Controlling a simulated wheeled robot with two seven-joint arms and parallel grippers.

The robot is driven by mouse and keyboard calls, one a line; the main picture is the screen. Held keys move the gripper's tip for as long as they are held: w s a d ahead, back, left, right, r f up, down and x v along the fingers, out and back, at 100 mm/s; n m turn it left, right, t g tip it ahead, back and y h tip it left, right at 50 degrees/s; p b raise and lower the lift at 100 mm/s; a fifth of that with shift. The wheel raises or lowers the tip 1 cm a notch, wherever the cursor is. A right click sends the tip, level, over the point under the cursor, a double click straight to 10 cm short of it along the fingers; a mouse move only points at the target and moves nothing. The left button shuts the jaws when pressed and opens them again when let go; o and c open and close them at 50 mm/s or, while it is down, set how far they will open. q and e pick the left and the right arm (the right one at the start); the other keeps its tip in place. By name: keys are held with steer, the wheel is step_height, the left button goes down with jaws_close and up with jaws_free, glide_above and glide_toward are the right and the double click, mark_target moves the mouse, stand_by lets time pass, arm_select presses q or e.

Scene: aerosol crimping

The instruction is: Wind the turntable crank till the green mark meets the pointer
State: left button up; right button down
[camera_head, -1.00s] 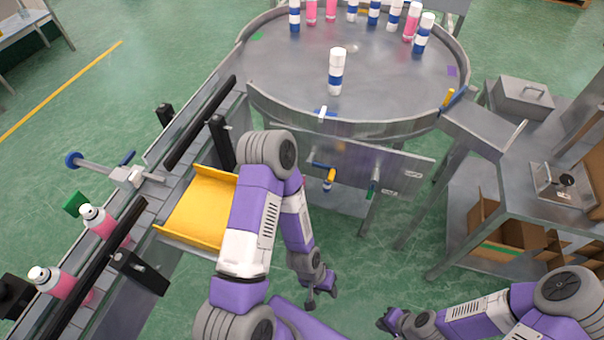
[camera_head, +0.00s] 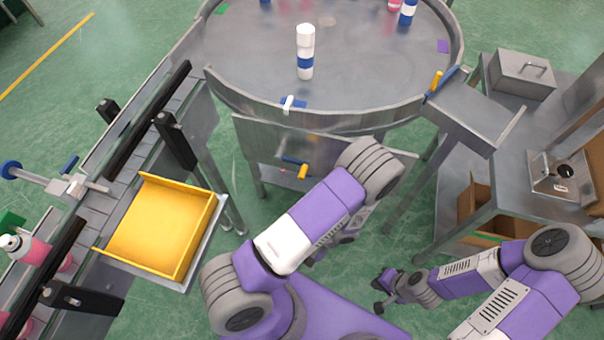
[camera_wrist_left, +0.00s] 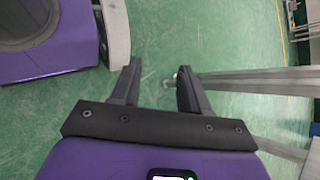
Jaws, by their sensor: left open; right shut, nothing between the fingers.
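The round metal turntable (camera_head: 350,75) fills the top of the head view. Its green mark (camera_head: 222,8) is at the far left edge, away from the white pointer (camera_head: 288,103) on the front rim. A blue mark (camera_head: 299,105) lies at the pointer, and a purple mark (camera_head: 443,46) is at the right. The crank, a blue arm with a yellow handle (camera_head: 303,171), sticks out from the front panel. My left gripper is hidden by its arm in the head view; the left wrist view shows it open and empty (camera_wrist_left: 160,88) over floor. My right gripper (camera_head: 383,291) is shut and empty, low, right of centre.
A white-and-blue can (camera_head: 305,62) stands on the turntable, others behind. A yellow tray (camera_head: 160,230) sits beside the conveyor (camera_head: 110,185) at left, with pink bottles (camera_head: 35,248). A metal bench (camera_head: 500,215) stands right. Green floor lies between.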

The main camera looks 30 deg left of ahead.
arm_select(q)
steer(key=w+a+r+t+y, duration=0.3)
steer(key=w+r+y, duration=0.2)
steer(key=w+y, duration=0.1)
steer(key=t+y+b, duration=0.2)
steer(key=t+y, duration=0.5)
steer(key=y, duration=0.1)
glide_toward(302, 172)
steer(key=a, duration=0.3)
steer(key=x, duration=0.7)
steer(key=shift+w+b, duration=0.3)
steer(key=shift+d, duration=0.1)
steer(key=shift+c, duration=0.4)
jaws_close()
